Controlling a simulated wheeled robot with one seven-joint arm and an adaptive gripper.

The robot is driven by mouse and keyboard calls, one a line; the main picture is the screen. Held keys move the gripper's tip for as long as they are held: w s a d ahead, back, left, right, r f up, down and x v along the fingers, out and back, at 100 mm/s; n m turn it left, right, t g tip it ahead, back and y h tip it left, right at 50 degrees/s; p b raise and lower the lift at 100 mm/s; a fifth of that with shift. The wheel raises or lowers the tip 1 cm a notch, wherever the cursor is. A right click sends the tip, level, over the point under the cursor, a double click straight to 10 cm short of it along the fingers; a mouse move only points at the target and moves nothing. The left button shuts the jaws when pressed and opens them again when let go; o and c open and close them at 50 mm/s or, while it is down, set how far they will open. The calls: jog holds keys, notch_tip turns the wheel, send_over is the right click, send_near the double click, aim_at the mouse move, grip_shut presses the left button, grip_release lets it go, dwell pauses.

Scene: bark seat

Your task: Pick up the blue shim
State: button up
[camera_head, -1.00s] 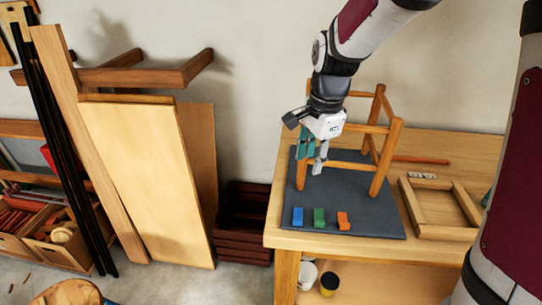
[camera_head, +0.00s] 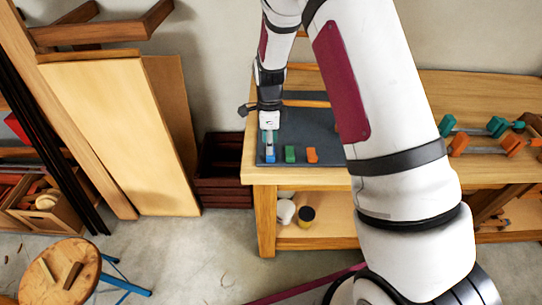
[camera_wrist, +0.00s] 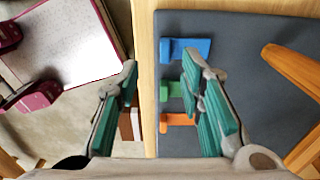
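The blue shim (camera_head: 270,156) lies on the dark grey mat (camera_head: 320,127), at the left end of a row of three shims. In the wrist view, the blue shim (camera_wrist: 186,49) is near the right fingertip and ahead of it. My gripper (camera_head: 269,143) is just above and behind the blue shim in the head view. In the wrist view, my gripper (camera_wrist: 160,68) is open and empty, its two teal-padded fingers apart over the table's edge. I cannot tell its exact height above the shim.
A green shim (camera_head: 290,154) and an orange shim (camera_head: 312,156) lie to the right of the blue one. A wooden frame (camera_wrist: 292,72) stands on the mat. The wooden table (camera_head: 262,176) ends close to the shims. Clamps (camera_head: 497,127) lie farther right.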

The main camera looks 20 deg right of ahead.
jog(key=shift+w+f+p, duration=0.2)
jog(key=shift+f+p, duration=0.15)
jog(key=shift+f, duration=1.25)
jog(key=shift+w+f+p, duration=0.15)
jog(key=shift+f+p, duration=0.15)
jog(key=shift+f, duration=1.3)
grip_shut()
